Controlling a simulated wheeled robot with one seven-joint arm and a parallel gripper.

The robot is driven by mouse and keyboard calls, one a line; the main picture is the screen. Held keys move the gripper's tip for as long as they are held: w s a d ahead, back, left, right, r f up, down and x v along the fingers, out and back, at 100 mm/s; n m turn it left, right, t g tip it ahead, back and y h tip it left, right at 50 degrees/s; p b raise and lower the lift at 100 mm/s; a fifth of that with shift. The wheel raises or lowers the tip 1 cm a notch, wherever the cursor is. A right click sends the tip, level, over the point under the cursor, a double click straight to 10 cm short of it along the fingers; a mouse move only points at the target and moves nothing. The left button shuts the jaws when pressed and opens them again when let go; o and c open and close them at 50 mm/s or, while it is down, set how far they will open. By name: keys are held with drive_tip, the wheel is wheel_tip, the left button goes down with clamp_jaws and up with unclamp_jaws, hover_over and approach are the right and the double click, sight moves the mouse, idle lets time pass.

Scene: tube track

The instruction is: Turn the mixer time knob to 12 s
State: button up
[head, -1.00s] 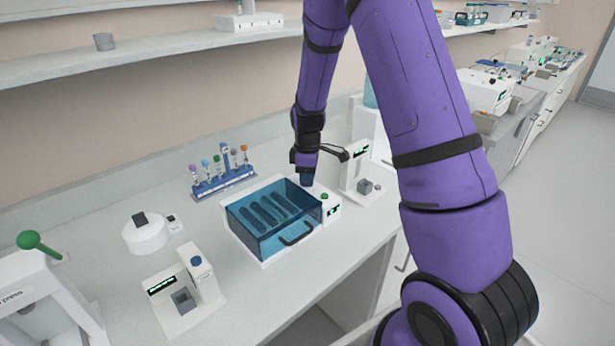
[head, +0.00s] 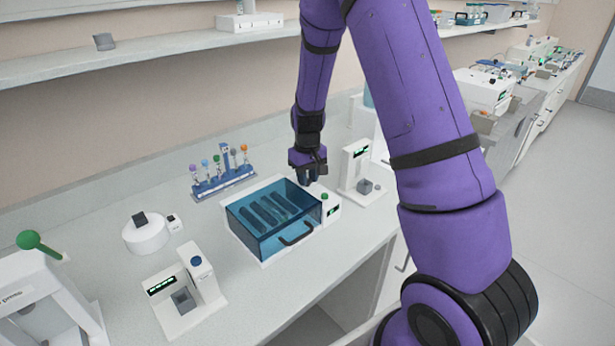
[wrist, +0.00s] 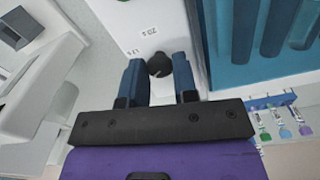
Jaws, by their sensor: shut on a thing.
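The mixer (head: 262,222) stands on the bench with a translucent blue lid over several tubes. Its white panel (head: 329,212) on the right has a green button and a small lit display. The time knob (wrist: 159,65) is small, round and dark on the white panel. Printed marks beside it look like "20 s" and "12 s"; a pale mark on the knob is too small to read surely. My gripper (head: 312,180) points down at the panel, its blue fingers (wrist: 158,70) either side of the knob and shut on it. In the head view, the gripper hides the knob.
A rack of coloured tubes (head: 222,182) stands behind the mixer. A white device with a display (head: 354,167) is close on the right. Another device (head: 183,290) and a round white one (head: 146,235) stand to the left. Bare bench lies in front.

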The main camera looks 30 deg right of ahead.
drive_tip(key=m, duration=1.2)
drive_tip(key=shift+m, duration=0.3)
idle(0.4)
drive_tip(key=o, duration=0.9)
wheel_tip(320, 180, up, 11)
drive_tip(key=shift+f, duration=0.1)
idle(0.4)
